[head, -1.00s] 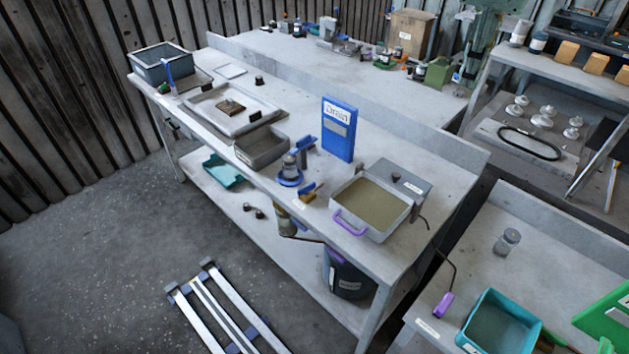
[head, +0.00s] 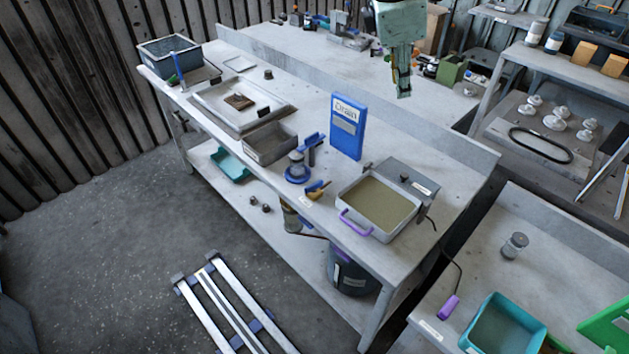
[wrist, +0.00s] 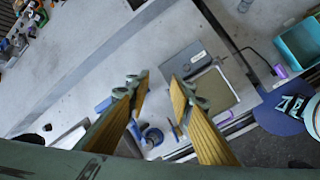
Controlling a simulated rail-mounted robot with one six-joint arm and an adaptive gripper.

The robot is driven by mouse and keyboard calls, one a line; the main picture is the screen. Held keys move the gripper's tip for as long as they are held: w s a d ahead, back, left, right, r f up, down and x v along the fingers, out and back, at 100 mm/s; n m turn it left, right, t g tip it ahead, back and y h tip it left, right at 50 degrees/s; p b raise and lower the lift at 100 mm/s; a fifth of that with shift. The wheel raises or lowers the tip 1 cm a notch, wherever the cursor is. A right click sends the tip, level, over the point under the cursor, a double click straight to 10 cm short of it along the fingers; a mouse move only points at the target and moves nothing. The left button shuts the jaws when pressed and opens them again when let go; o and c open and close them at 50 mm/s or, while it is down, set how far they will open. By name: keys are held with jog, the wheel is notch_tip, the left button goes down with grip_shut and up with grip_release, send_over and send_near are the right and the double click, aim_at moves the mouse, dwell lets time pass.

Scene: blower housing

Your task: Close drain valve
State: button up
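The small brass-coloured valve (head: 316,192) with a blue handle sits at the bench's front edge, between a blue ring stand holding a grey jar (head: 297,168) and the basin. Its handle angle is too small to read surely. A blue sign marked "Drain" (head: 347,126) stands behind it. My gripper (head: 404,88) hangs above the back of the bench, well away from the valve. In the wrist view my gripper (wrist: 159,84) is open and empty, its yellow-padded fingers apart. The blue ring stand (wrist: 152,136) shows between and beyond the fingers, with the valve near it.
A basin of murky liquid with a purple handle (head: 357,224) stands right of the valve. A grey bin (head: 270,144) stands to its left. A dark bucket (head: 350,274) is on the lower shelf. A teal tub (head: 503,325) is on the right bench.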

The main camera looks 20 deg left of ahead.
jog(key=s+a+f+n, duration=0.4)
jog(key=a+f, duration=0.7)
jog(key=a, duration=0.2)
jog(key=n+g, duration=0.1)
jog(key=n, duration=0.2)
send_over(314, 184)
jog(key=s+a, duration=0.4)
notch_tip(314, 184, down, 9)
jog(key=shift+s+h+p, duration=0.2)
jog(key=shift+h+p, duration=0.1)
jog(key=shift+d, duration=0.1)
jog(key=shift+b+x, duration=0.9)
jog(key=shift+x, duration=5.95)
jog(key=shift+c, duration=0.4)
grip_shut()
